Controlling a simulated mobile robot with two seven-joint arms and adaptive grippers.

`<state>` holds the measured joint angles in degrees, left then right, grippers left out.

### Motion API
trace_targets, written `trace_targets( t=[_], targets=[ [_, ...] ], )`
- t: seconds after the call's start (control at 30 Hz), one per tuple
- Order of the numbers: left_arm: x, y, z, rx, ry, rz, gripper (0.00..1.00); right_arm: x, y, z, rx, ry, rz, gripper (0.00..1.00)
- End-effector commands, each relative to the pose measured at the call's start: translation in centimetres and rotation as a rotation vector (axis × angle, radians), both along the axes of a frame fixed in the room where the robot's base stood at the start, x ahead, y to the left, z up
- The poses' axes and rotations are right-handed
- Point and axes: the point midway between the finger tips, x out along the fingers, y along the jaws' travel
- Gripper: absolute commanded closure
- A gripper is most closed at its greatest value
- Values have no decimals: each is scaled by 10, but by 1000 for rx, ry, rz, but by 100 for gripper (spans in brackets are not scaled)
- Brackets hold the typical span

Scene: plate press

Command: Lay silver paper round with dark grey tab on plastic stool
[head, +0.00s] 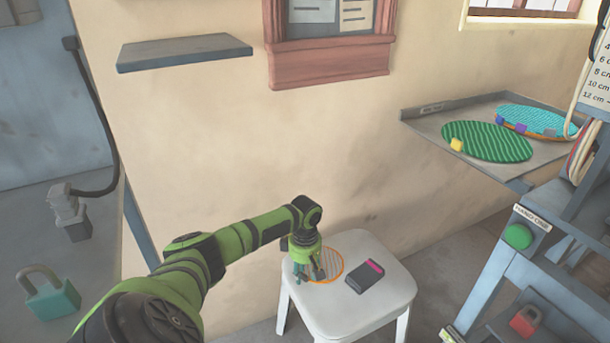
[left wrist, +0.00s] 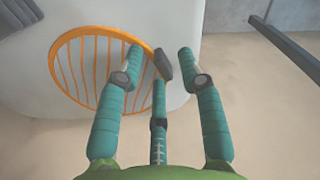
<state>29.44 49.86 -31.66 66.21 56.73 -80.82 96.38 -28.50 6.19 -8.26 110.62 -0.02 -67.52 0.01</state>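The silver paper round (head: 350,254) lies flat on the white plastic stool (head: 345,310). It has an orange rim and orange stripes. In the left wrist view the round (left wrist: 88,70) lies near the stool's edge, and its dark grey tab (left wrist: 162,65) shows between my fingers. My left gripper (head: 309,270) points down over the left side of the round and hides part of it. Its teal fingers (left wrist: 160,54) are apart, with gaps seen on both sides of the tab. Whether the third finger touches the tab I cannot tell. My right gripper is not in view.
A dark box with a pink strip (head: 366,277) lies on the stool, right of the round. A grey wall shelf (head: 470,160) holds a green striped round (head: 488,141) and a turquoise one (head: 533,121). A stand with a green button (head: 518,236) is at right.

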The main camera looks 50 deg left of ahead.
Motion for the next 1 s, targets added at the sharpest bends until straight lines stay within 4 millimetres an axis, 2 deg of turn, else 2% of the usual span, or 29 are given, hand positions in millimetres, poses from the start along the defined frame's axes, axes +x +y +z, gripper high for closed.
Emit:
trace_targets(
  t=[0.07,0.27,0.5,0.63,0.8,1.0],
  targets=[
    [0,1,7,1,-1,0,62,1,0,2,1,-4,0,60],
    [1,1,37,1,-3,0,62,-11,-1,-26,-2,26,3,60],
    [1,1,81,1,-3,0,62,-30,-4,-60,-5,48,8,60],
    [1,1,104,0,-4,1,62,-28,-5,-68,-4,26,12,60],
    [1,1,118,0,-2,1,62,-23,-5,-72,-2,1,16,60],
    [1,1,121,0,-1,2,62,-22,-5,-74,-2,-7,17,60]
  ],
)
